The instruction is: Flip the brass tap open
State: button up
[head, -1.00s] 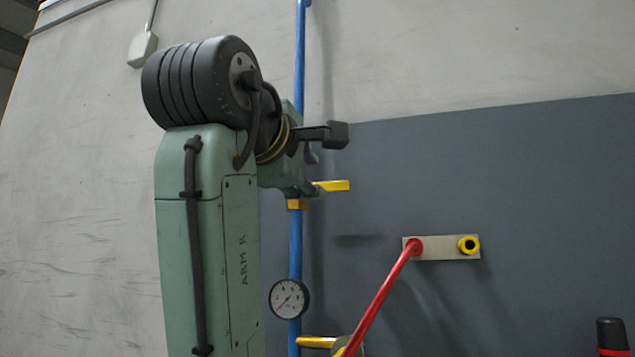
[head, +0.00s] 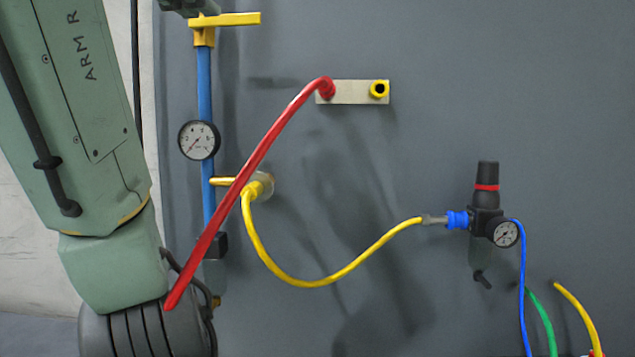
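The brass tap (head: 205,38) sits on a vertical blue pipe (head: 204,85) at the upper left of the head view. Its yellow lever (head: 232,19) points right, level and across the pipe. A small dark green part of my arm's end shows at the top edge, just above and left of the tap. My gripper's fingers are out of the picture above, so I cannot see whether they are open or touch the lever.
A pressure gauge (head: 199,140) sits on the pipe below the tap. A red hose (head: 245,175) runs from a wall plate (head: 350,92) down to the left. A yellow hose (head: 320,284) loops to a regulator (head: 486,212). Bare grey wall lies right of the lever.

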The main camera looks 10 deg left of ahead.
aim_at(216, 302)
jog(key=k+l, duration=0.1)
jog(key=k, duration=0.9)
